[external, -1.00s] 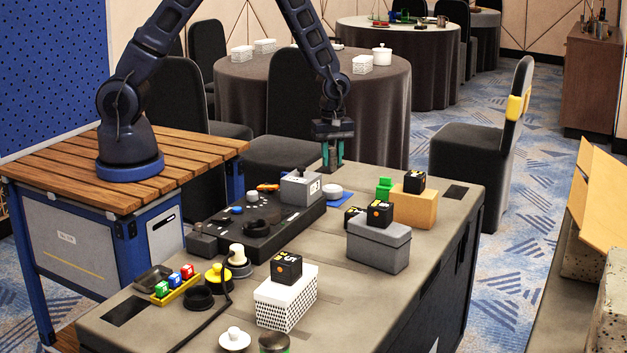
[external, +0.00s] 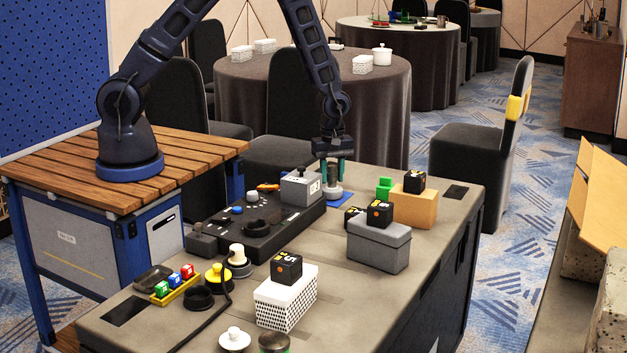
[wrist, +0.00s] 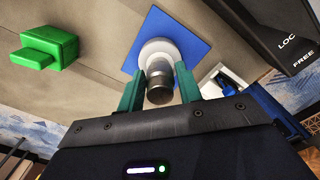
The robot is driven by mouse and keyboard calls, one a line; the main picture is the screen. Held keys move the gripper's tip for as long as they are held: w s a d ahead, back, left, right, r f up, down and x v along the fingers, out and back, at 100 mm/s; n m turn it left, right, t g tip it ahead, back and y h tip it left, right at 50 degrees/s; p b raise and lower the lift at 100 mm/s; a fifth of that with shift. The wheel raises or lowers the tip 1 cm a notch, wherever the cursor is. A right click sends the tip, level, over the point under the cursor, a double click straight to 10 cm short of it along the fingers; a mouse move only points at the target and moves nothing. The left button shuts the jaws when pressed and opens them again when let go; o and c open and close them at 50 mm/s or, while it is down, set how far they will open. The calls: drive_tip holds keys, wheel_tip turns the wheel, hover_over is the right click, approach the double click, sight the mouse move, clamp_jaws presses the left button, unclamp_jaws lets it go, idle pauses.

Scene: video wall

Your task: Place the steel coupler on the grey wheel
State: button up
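The steel coupler (external: 333,178) is a short grey metal cylinder between my gripper's teal fingers. It also shows in the wrist view (wrist: 159,86). It stands about upright over the pale grey wheel (wrist: 160,48) and appears to rest on its middle. The wheel lies on a blue square mat (wrist: 188,30); in the external view the wheel (external: 333,195) is partly covered by the coupler. My gripper (external: 336,175) points down with a finger on either side of the coupler. The fingers appear parted, with narrow gaps beside it; slight contact cannot be ruled out.
A black control panel (external: 258,232) with a grey box (external: 300,188) stands close left of the wheel. Green blocks (external: 384,189), a tan box (external: 414,208) and a grey box (external: 379,247) stand to the right. Bare tabletop (external: 440,215) lies further right.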

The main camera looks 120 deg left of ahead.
sight(332, 166)
drive_tip(key=shift+o, duration=1.1)
drive_tip(key=shift+r, duration=0.15)
wheel_tip(332, 166, up, 12)
drive_tip(key=s+d+r+m+t, duration=0.1)
drive_tip(key=s+d+r+m, duration=0.1)
drive_tip(key=d+r+m, duration=0.6)
drive_tip(key=s+d+r+m+t, duration=0.15)
drive_tip(key=d+r+m, duration=0.35)
drive_tip(key=d+r, duration=0.75)
drive_tip(key=s+d+r+m+t, duration=0.1)
drive_tip(key=s+d+r+m, duration=0.4)
drive_tip(key=s, duration=0.4)
drive_tip(key=s+d+r+m+t, duration=0.1)
drive_tip(key=s+d+r+m, duration=0.3)
drive_tip(key=s+d+m, duration=0.4)
drive_tip(key=shift+s+d+r+m, duration=0.3)
drive_tip(key=shift+s+m, duration=0.2)
drive_tip(key=shift+s, duration=0.3)
